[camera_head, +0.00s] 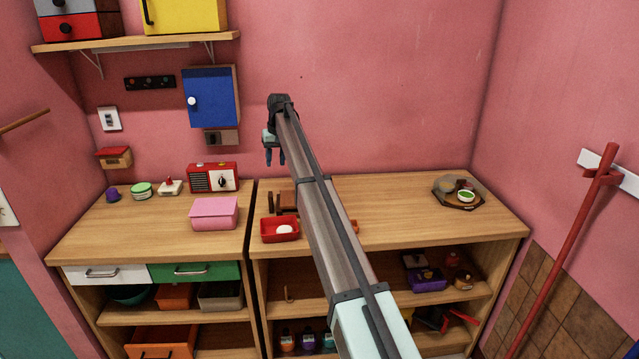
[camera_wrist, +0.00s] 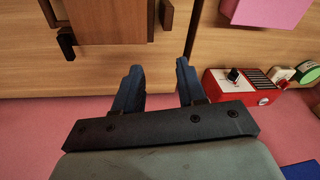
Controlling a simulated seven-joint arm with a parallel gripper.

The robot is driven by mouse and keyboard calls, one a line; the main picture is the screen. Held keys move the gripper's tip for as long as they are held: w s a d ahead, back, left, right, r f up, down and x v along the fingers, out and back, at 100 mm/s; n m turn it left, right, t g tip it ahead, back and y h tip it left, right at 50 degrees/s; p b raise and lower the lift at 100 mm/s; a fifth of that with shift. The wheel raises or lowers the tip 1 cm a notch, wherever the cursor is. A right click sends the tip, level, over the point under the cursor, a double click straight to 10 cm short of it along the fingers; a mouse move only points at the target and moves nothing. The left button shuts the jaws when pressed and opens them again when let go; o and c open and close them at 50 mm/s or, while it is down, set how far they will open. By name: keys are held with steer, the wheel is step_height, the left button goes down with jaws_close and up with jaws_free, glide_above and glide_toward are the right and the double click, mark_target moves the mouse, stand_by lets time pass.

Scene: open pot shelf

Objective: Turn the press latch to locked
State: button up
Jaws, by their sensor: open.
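A dark brown wooden object, which looks like the press (camera_head: 287,199), stands on the counter behind my arm. My arm hides part of it in the head view. In the wrist view the brown wooden body (camera_wrist: 108,20) is at the top, cut off by the frame edge. A black piece (camera_wrist: 66,45) sticks out at one side and a small brown piece (camera_wrist: 167,14) at the other; I cannot tell which is the latch or how it is set. My gripper (camera_head: 275,160) is open and empty, above the counter near the wall. Its blue fingers (camera_wrist: 158,67) point down, apart from the press.
A red tray (camera_head: 280,236) with a white item sits in front of the press. A red radio (camera_head: 213,179) and a pink box (camera_head: 214,214) stand to the left. A dark tray (camera_head: 445,196) with bowls is at the right.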

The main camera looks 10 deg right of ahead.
steer(key=w+d+r+m+g+h, duration=0.1)
steer(key=d, duration=0.7)
steer(key=w+d+r+m, duration=0.1)
steer(key=w+d+m, duration=0.1)
steer(key=d, duration=0.6)
steer(key=f, duration=1.3)
steer(key=shift+s+a+f, duration=0.15)
steer(key=shift+s+f, duration=0.05)
steer(key=shift+f, duration=0.15)
jaws_close()
